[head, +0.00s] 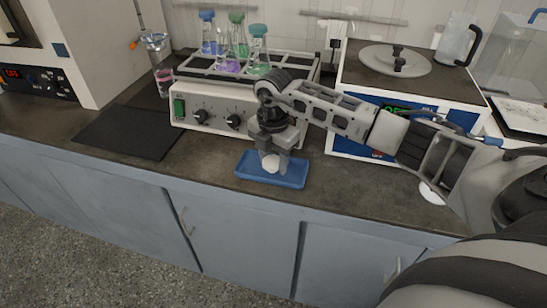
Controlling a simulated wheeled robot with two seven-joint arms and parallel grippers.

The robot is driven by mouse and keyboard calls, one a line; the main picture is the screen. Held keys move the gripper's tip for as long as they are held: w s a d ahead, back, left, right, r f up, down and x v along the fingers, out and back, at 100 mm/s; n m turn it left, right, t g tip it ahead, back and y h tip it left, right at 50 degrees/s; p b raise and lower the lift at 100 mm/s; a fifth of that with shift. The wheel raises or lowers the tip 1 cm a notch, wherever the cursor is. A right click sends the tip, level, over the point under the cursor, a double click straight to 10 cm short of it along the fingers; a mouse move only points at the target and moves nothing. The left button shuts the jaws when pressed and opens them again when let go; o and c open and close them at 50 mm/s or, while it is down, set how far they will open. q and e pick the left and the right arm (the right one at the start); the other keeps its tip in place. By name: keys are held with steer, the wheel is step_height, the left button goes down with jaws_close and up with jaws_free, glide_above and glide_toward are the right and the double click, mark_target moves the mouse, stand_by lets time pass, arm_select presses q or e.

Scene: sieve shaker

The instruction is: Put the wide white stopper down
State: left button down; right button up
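The wide white stopper (270,164) shows as a small pale round shape between the fingers of my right gripper (273,163). The gripper points down over the blue tray (257,181) on the counter's front part. The fingers stand on either side of the stopper and appear shut on it; they hide part of it. The stopper is low over the tray's floor, and I cannot tell whether it touches it. My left gripper is not in view.
Behind the tray stands a white shaker (217,118) with knobs and several flasks of coloured liquid. A white and blue device (397,85) with a round lid stands at right. A dark mat (126,133) lies left. A white disc (430,195) is partly hidden by my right arm.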

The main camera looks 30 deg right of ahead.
steer(key=o, duration=0.3)
steer(key=shift+o, duration=0.2)
